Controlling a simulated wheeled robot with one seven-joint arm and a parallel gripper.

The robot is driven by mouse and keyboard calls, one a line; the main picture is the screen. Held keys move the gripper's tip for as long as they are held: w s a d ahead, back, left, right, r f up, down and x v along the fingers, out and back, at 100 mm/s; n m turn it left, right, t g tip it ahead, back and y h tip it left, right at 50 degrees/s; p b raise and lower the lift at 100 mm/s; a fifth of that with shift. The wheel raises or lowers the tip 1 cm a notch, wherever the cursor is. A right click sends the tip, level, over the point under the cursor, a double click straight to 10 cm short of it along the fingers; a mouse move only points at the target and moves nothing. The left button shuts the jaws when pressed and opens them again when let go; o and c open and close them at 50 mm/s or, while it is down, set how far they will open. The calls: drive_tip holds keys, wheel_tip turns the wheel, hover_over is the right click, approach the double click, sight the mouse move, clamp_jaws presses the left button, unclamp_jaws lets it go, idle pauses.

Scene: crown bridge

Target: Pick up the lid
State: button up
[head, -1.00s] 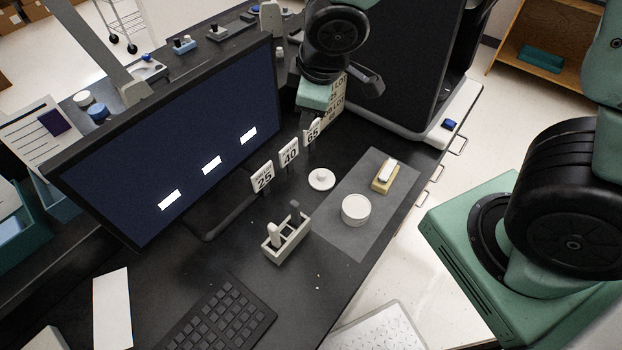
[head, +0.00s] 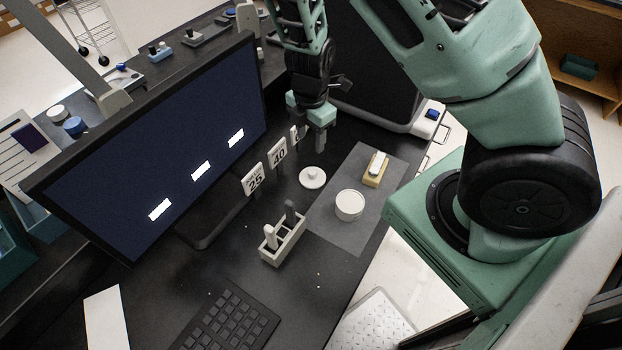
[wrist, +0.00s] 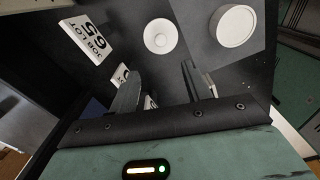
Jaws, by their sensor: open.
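The lid (head: 312,178) is a small white disc with a knob on top. It lies flat on the dark desk, left of the grey mat. It also shows in the wrist view (wrist: 160,37), just beyond the fingertips. My gripper (head: 314,146) points down, above and a little behind the lid in the head view. Its two fingers (wrist: 160,68) are apart with nothing between them, and they do not touch the lid. A round white container (head: 349,206) sits on the grey mat; its top shows in the wrist view (wrist: 236,26).
A holder (head: 283,243) is in front. A yellow-and-white block (head: 376,169) lies on the mat (head: 336,233). The monitor (head: 150,150) stands left.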

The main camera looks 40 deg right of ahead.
drive_tip(key=b, duration=0.3)
hover_over(312, 172)
drive_tip(key=f, duration=0.8)
drive_tip(key=shift+w+a, duration=0.1)
drive_tip(key=shift+w, duration=0.1)
drive_tip(key=f+b, duration=0.1)
drive_tip(key=f, duration=0.1)
drive_tip(key=f+b, duration=0.1)
drive_tip(key=f, duration=0.2)
drive_tip(key=shift+s+d+b, duration=0.15)
drive_tip(key=shift+d+b, duration=0.05)
drive_tip(key=shift+b, duration=0.2)
clamp_jaws()
